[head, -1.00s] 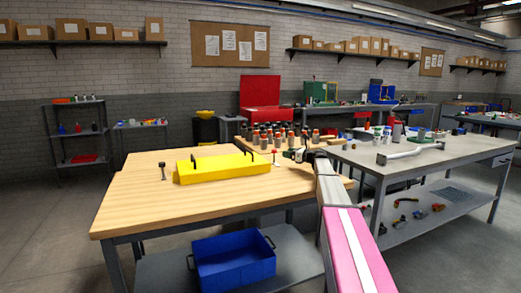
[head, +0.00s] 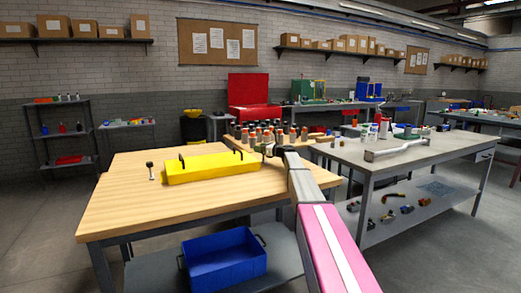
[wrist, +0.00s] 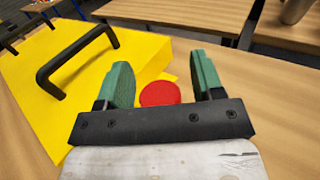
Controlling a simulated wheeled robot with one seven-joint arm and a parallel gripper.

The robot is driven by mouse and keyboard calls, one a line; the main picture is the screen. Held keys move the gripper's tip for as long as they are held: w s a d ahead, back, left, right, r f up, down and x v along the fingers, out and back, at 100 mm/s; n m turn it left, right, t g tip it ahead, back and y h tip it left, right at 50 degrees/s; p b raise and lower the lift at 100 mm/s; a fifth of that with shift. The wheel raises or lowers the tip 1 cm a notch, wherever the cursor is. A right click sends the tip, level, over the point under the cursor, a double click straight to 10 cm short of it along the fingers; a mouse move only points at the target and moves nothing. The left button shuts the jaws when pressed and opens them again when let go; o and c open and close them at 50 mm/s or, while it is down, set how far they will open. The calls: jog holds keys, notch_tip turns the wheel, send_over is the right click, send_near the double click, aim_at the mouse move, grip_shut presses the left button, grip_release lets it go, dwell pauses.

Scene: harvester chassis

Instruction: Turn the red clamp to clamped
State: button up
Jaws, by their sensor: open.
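In the wrist view the red round top of the clamp (wrist: 160,93) shows between the two green fingers of my gripper (wrist: 163,80). My gripper is open and the red top lies between the fingers, apart from both as far as I can see. The clamp's lower part is hidden behind my gripper's body. The yellow chassis (wrist: 125,55) with black handles (wrist: 75,55) is beside it, to the left. In the head view my gripper (head: 267,151) is at the right end of the yellow chassis (head: 210,167), and the red clamp is hidden there.
A black-topped clamp (head: 150,170) stands at the chassis's left end. The wooden table (head: 130,215) is bare in front. Several bottles (head: 270,132) stand behind. A blue crate (head: 222,262) sits on the shelf below, and a grey table (head: 400,155) stands to the right.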

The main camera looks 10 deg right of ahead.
jog(key=c, duration=0.9)
jog(key=shift+a+m+t+h, duration=0.1)
jog(key=shift+m+t+h, duration=0.4)
jog(key=shift+t, duration=0.1)
jog(key=m+t+h, duration=0.1)
jog(key=m+h, duration=0.1)
jog(key=m+t+h, duration=0.1)
jog(key=t+h, duration=0.1)
jog(key=shift+w+d+m+t+h, duration=0.1)
jog(key=shift+d+m+t+h, duration=0.1)
jog(key=shift+m+t+h, duration=0.15)
jog(key=m+h, duration=0.2)
jog(key=m+t+h, duration=0.1)
jog(key=h, duration=0.2)
jog(key=d+m+t+h, duration=0.1)
jog(key=m+h, duration=0.1)
jog(key=h, duration=0.1)
jog(key=shift+w+m+h, duration=0.25)
jog(key=shift+m, duration=0.1)
jog(key=o, duration=0.9)
